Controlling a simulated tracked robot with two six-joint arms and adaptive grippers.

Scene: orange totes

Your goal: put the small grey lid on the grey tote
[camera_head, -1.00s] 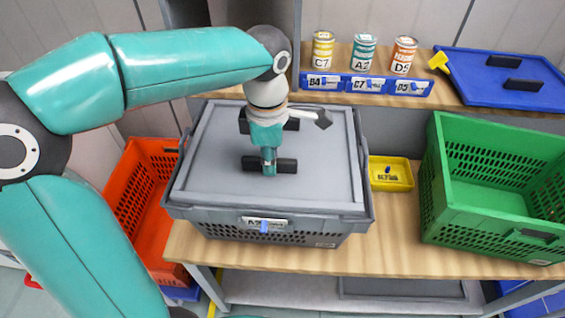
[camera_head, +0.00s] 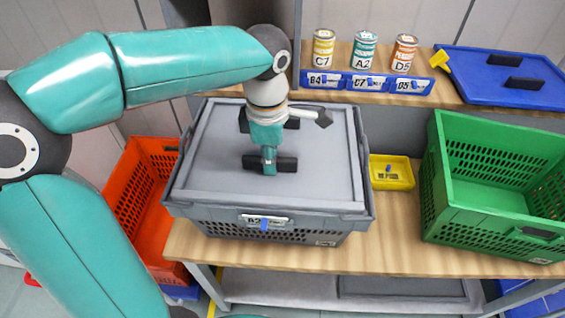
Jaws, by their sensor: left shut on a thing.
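The small grey lid (camera_head: 325,165) lies over the top of the grey tote (camera_head: 300,232), covering its opening. Its edges look roughly in line with the tote's rim; whether it is fully seated I cannot tell. The tote stands on the wooden bench, with a label and a blue clip on its front. My left gripper (camera_head: 269,163) points down at the middle of the lid and is shut on the lid's near black handle (camera_head: 286,164). The far black handle is partly hidden behind my gripper. My right gripper is not in view.
A green crate (camera_head: 500,215) stands at the right of the bench (camera_head: 395,245), a yellow bin (camera_head: 391,184) between. An orange crate (camera_head: 140,200) is at the left. Cans (camera_head: 364,52), blue label bins (camera_head: 367,83) and a blue lid (camera_head: 480,68) are on the back shelf.

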